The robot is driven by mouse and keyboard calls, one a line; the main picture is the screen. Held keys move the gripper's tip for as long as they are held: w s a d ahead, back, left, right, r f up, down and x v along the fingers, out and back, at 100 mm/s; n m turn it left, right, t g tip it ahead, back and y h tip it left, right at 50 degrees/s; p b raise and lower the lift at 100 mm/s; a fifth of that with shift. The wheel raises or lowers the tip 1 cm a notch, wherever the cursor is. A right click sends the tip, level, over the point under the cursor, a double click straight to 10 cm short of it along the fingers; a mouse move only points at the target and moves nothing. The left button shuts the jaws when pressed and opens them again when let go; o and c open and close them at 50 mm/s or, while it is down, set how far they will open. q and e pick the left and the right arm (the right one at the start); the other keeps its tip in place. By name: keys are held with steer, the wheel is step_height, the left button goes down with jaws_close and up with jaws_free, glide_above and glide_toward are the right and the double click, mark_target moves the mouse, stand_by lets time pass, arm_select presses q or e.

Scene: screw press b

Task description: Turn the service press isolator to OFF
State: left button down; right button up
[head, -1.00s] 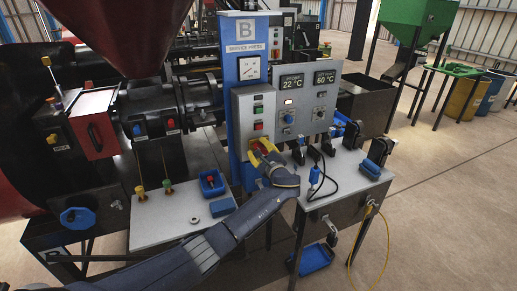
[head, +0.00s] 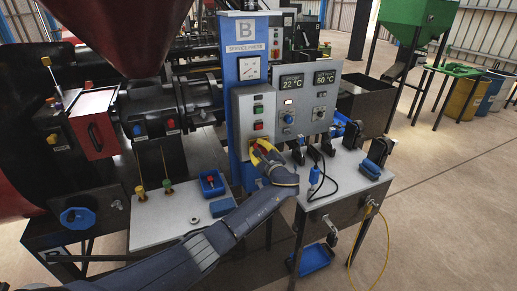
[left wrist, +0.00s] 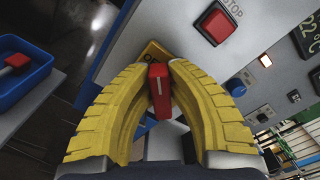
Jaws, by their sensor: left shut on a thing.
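The service press isolator is a red handle with a white line on a yellow plate, seen in the left wrist view (left wrist: 159,88). My left gripper (left wrist: 160,85) has yellow fingers closed around the handle. In the head view the left gripper (head: 262,150) is at the lower part of the grey switch box (head: 243,112) on the blue service press column (head: 247,72). The fingers hide most of the isolator there. Letters on the yellow plate (left wrist: 152,52) are partly covered, so I cannot read the handle's setting. My right gripper is not in view.
A red STOP button (left wrist: 215,23) sits just above the isolator. A panel with temperature displays (head: 306,100) is to the right. A metal bench (head: 345,175) with clamps and a black cable stands below. A blue tray (head: 212,183) lies to the left.

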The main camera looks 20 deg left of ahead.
arm_select(q)
steer(key=n, duration=0.5)
steer(key=shift+s+a+f, duration=0.1)
steer(key=shift+a+f, duration=0.1)
steer(key=shift+f, duration=0.15)
steer(key=shift+a+f+n, duration=0.1)
steer(key=shift+f+n, duration=0.05)
steer(key=shift+n, duration=0.8)
steer(key=shift+f+n, duration=0.1)
steer(key=shift+n, duration=0.85)
steer(key=c, duration=1.3)
jaws_free()
steer(key=shift+f, duration=0.1)
